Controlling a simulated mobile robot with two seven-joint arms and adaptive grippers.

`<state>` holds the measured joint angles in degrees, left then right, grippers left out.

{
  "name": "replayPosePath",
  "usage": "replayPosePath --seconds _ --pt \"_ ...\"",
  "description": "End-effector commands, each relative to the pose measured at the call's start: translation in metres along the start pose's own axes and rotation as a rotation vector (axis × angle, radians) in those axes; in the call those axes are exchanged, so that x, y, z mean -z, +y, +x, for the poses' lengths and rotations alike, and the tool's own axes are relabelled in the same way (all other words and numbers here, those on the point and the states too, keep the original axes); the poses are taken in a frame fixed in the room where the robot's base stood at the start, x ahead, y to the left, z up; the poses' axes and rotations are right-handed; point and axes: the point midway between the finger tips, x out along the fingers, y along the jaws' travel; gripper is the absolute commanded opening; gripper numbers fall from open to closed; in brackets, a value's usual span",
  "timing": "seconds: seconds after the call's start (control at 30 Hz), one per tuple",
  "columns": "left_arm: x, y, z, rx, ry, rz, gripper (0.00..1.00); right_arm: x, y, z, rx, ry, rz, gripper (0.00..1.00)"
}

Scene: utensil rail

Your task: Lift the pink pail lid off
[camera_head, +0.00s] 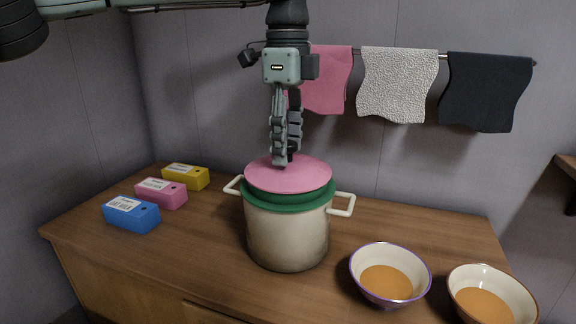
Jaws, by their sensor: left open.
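The pink lid (310,177) sits on top of a cream pot-shaped pail (288,238) with a green band (291,203) under the lid and a handle on each side. The pail stands upright near the middle of the wooden counter. My left gripper (283,160) points straight down over the lid, its fingertips at or just above the lid's top. It is open; whether the fingers touch the lid or straddle a knob cannot be told, as they hide that spot. My right gripper is not in view.
Blue (131,214), pink (161,193) and yellow (185,177) boxes lie on the left of the counter (200,252). Two bowls with orange contents, one purple-rimmed (390,274) and one brown-rimmed (491,294), stand front right. Pink, white and black cloths (486,92) hang on a rail behind.

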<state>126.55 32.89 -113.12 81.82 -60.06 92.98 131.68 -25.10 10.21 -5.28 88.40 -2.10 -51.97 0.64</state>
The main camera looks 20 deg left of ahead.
Motion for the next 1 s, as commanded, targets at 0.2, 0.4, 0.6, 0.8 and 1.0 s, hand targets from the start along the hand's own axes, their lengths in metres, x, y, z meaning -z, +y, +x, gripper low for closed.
replayPosePath --seconds 0.2,0.4,0.6,0.8,1.0 --pt "0.0001 0.0001 0.0027 0.0 0.0 0.0 0.52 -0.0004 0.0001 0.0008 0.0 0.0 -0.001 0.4" --pt "0.0001 0.0001 0.0025 0.0 0.0 0.0 0.32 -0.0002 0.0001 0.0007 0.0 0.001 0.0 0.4" --pt "0.0002 0.0001 0.0024 0.0 0.0 0.001 0.07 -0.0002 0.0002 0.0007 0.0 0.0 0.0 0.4" --pt "0.0002 0.0 0.0021 0.001 0.0 0.001 0.0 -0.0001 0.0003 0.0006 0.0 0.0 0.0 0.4" --pt "0.0001 -0.0011 -0.0036 0.003 0.001 0.003 0.0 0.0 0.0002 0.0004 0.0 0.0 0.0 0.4"
